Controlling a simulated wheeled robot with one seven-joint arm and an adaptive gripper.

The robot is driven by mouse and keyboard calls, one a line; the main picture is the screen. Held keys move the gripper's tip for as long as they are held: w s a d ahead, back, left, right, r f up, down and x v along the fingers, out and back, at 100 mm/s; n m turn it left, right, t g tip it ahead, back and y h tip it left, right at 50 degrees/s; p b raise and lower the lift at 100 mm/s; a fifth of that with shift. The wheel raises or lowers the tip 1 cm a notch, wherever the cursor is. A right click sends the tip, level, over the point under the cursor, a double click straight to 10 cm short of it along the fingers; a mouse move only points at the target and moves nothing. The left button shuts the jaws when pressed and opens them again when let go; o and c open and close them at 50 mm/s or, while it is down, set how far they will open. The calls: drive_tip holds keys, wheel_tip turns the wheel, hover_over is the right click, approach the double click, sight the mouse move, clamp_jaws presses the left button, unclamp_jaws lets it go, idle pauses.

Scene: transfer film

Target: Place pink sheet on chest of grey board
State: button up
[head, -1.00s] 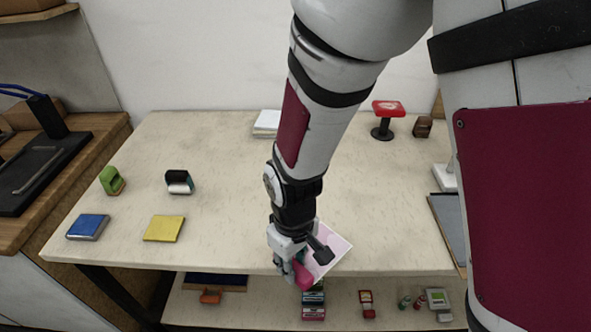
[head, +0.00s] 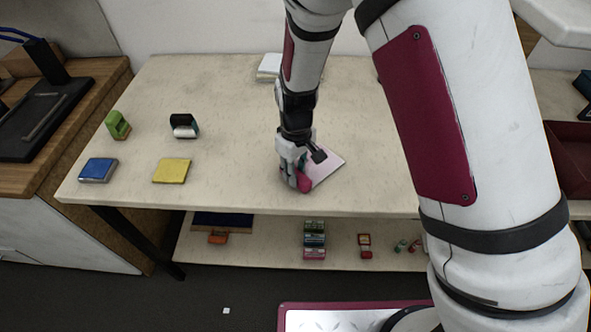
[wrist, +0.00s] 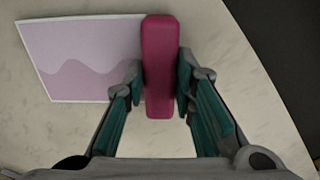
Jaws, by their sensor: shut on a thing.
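The pink sheet (head: 328,164) is a pale card with a wavy two-tone pink pattern, and it also shows in the wrist view (wrist: 75,75). A magenta bar (wrist: 160,45) runs along its right edge there and appears joined to it. My gripper (head: 297,177) is shut on this bar, with one finger on each side of it in the wrist view. The sheet is over the front middle of the pale table (head: 235,125); its height above the top is hard to tell. No grey board can be made out now; my arm hides the table's right part.
A blue pad (head: 97,170), yellow pad (head: 171,171), green stamp (head: 117,125) and black-and-white roller (head: 184,126) stand on the left. A white stack (head: 269,67) is at the back. Small items sit on the lower shelf (head: 275,245). Table between is clear.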

drive_tip(key=shift+f, duration=0.15)
drive_tip(key=o, duration=0.9)
drive_tip(key=shift+o, duration=0.2)
wheel_tip(320, 180, up, 12)
drive_tip(key=shift+b, duration=0.45)
